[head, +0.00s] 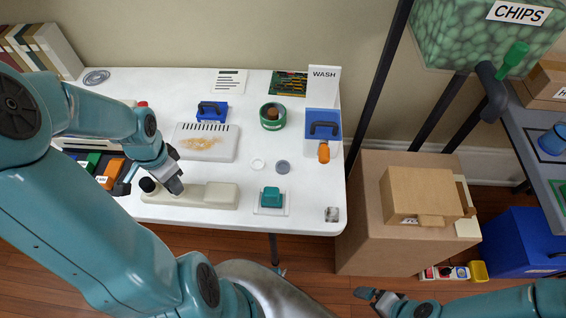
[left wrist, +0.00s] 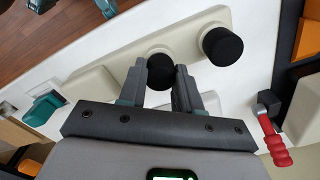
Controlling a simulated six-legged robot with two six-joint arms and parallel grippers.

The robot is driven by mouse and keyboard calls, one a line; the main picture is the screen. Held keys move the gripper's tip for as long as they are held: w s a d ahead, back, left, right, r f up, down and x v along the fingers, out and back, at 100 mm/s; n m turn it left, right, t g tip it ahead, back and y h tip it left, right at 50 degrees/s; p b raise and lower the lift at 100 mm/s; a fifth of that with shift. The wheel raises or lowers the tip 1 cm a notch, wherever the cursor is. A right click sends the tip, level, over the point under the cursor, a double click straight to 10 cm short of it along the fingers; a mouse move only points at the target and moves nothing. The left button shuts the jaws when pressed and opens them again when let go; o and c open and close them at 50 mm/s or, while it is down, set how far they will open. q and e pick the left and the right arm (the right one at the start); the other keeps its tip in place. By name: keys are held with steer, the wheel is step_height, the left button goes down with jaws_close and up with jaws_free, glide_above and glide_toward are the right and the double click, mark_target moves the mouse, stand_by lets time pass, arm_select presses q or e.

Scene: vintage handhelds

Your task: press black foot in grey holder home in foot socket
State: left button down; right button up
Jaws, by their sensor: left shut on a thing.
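A long pale grey-beige holder (head: 217,194) lies along the front of the white table. It also shows in the left wrist view (left wrist: 98,80). In that view a black round foot (left wrist: 159,62) shows between my left fingertips, over the holder's surface. My left gripper (left wrist: 160,75) is shut on it; in the head view the gripper (head: 175,185) comes down at the holder's left part. A second black round piece (left wrist: 222,45) stands on the holder's end, apart from the fingers. The socket under the foot is hidden. My right gripper (head: 372,298) is low at the bottom, away from the table.
A teal block (head: 271,197) sits on a small tray right of the holder. A red-handled tool (left wrist: 273,140) lies near the holder's end. A white slotted box (head: 205,143) and colored bins (head: 108,172) stand behind and left. The table's front edge is close.

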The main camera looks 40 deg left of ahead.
arm_select(q)
steer(key=shift+f+b, duration=0.3)
steer(key=shift+f, duration=0.05)
steer(key=c, duration=0.7)
jaws_free()
steer(key=shift+r, duration=0.1)
steer(key=shift+c, duration=1.4)
step_height(320, 180, up, 7)
steer(key=p, duration=0.6)
steer(key=shift+r, duration=0.1)
steer(key=shift+s, duration=0.1)
